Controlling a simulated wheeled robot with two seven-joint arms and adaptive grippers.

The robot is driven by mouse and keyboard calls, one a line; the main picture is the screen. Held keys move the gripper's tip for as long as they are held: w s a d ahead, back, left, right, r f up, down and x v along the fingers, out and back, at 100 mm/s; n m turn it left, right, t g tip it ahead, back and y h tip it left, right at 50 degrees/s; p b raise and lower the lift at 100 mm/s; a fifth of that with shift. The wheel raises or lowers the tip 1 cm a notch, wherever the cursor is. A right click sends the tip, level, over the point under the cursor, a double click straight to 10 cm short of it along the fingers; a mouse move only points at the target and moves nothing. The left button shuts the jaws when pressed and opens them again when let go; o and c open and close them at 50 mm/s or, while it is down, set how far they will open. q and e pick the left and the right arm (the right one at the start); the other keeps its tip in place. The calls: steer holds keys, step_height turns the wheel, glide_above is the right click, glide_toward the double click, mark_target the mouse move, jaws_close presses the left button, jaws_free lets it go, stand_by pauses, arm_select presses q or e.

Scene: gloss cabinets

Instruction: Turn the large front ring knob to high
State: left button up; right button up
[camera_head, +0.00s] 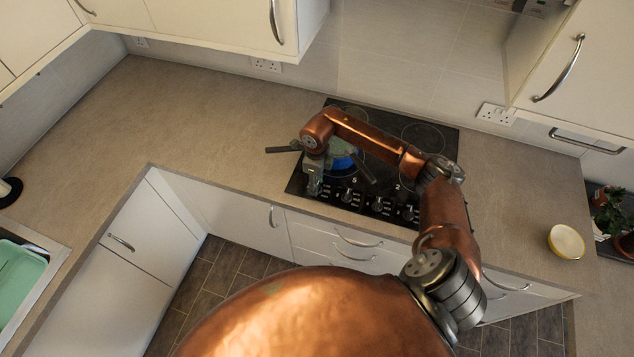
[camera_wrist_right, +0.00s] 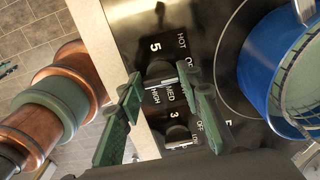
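My right gripper (camera_head: 314,187) is over the front left part of the black hob (camera_head: 437,133). In the right wrist view, its two green-padded fingers (camera_wrist_right: 163,82) are apart. A dark knob (camera_wrist_right: 160,71) with a pale pointer line shows between their tips, with gaps on both sides. MED, HIGH, HOT and OFF are printed near it, and a 5 above it. A second knob (camera_wrist_right: 178,134), by a 3, shows lower between the fingers. Which knob belongs to the large front ring is unclear. My left gripper is not in view.
A blue pan (camera_wrist_right: 258,68) stands on a ring close beside the gripper, with a green mesh-like thing on it. Several more knobs (camera_head: 378,205) line the hob's front. A yellow bowl (camera_head: 566,242) is at right; the left worktop (camera_head: 200,110) is clear.

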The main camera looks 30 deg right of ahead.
steer(key=shift+s+d+r, duration=0.1)
steer(key=c, duration=0.3)
steer(key=shift+c, duration=0.9)
steer(key=shift+m, duration=0.3)
steer(key=shift+c, duration=0.3)
steer(key=m+b, duration=0.1)
steer(key=m, duration=0.3)
steer(key=shift+d, duration=0.1)
steer(key=m, duration=0.3)
steer(key=shift+m, duration=0.4)
steer(key=m, duration=0.3)
steer(key=shift+m, duration=0.4)
steer(key=m, duration=0.6)
steer(key=shift+p, duration=0.35)
arm_select(q)
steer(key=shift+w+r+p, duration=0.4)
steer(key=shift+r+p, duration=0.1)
steer(key=shift+p, duration=0.15)
arm_select(e)
steer(key=m, duration=0.5)
steer(key=shift+m, duration=0.4)
